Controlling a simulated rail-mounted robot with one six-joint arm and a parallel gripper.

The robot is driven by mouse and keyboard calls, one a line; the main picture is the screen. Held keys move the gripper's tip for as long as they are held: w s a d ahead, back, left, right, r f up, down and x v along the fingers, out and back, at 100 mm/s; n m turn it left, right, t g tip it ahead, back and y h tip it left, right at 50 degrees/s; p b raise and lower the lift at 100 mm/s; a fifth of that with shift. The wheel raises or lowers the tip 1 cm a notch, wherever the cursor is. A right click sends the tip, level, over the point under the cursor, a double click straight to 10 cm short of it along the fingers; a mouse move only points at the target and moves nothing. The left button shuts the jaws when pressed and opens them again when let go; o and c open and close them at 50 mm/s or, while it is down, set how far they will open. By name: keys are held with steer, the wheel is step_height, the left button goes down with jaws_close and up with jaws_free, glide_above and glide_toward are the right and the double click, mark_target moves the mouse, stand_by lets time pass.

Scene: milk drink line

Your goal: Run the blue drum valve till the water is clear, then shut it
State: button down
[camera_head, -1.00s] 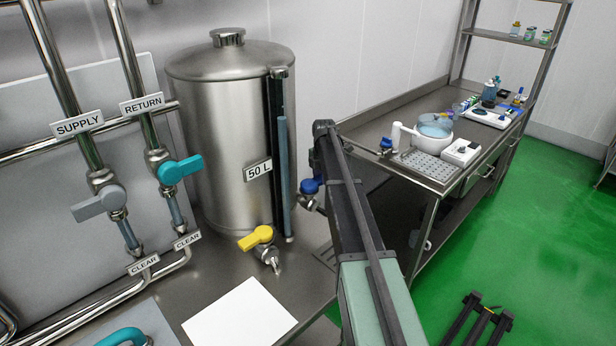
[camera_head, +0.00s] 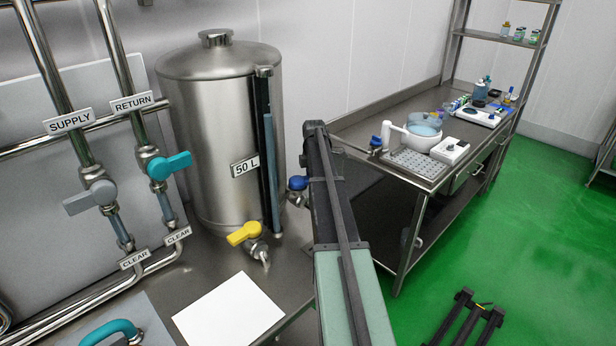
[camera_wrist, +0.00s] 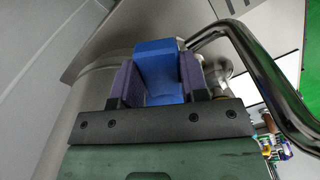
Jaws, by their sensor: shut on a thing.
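The steel drum (camera_head: 205,130), labelled 50 L, stands on the steel bench in the head view. Its blue valve handle (camera_head: 297,183) shows at the drum's right side, just left of my arm. In the wrist view, my gripper (camera_wrist: 156,80) has its purple finger pads on both sides of the blue handle (camera_wrist: 158,62) and is shut on it. My arm hides the fingers in the head view. I cannot see the blue valve's outlet clearly, nor any water from it. A second valve with a yellow handle (camera_head: 244,233) sits at the drum's lower front.
Supply (camera_head: 90,198) and return (camera_head: 169,165) valves on pipes stand to the left. A white sheet (camera_head: 228,308) lies on the bench below the yellow valve. A bent steel pipe (camera_wrist: 262,75) runs close right of my gripper. A side table (camera_head: 400,130) holds lab items.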

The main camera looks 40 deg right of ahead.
steer(key=c, duration=0.6)
jaws_free()
steer(key=shift+c, duration=0.2)
step_height(320, 180, up, 11)
steer(key=p, duration=1)
steer(key=shift+p, duration=0.4)
steer(key=shift+f, duration=0.1)
